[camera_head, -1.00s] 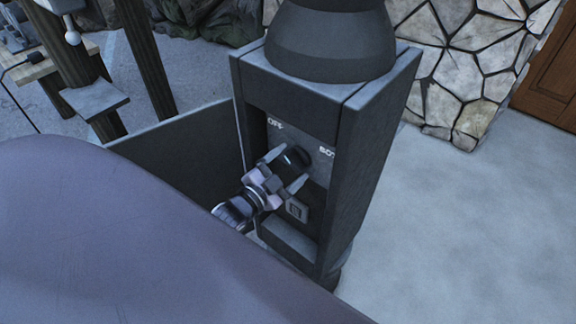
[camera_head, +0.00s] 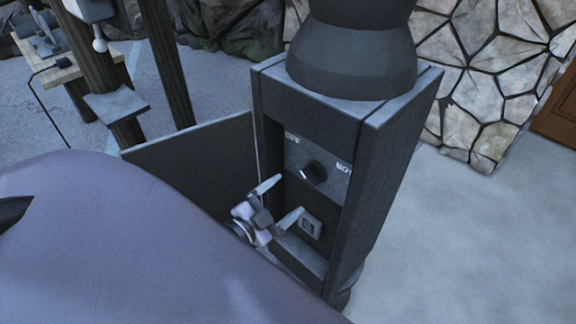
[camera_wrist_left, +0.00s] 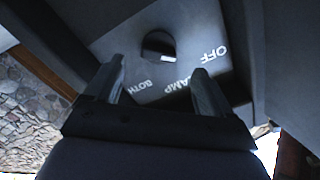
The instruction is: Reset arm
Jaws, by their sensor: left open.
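My left gripper (camera_head: 278,202) is open and empty, in front of the open dark cabinet and a little below its black rotary knob (camera_head: 313,173). The knob sits on a grey panel (camera_head: 331,189) with "OFF" at its left and lettering at its right, partly cut off. In the left wrist view, the knob (camera_wrist_left: 159,45) is beyond the two spread fingers (camera_wrist_left: 157,82), apart from them. The words "OFF", "AMP" and "BOTH" show around it, "AMP" partly hidden by a finger. My right gripper is in neither view.
The cabinet's door (camera_head: 195,160) stands open to the left. A small square socket (camera_head: 310,225) is below the knob. A stone wall (camera_head: 490,70) and a brown door (camera_head: 560,105) stand behind. The ground (camera_head: 470,240) at the right is clear.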

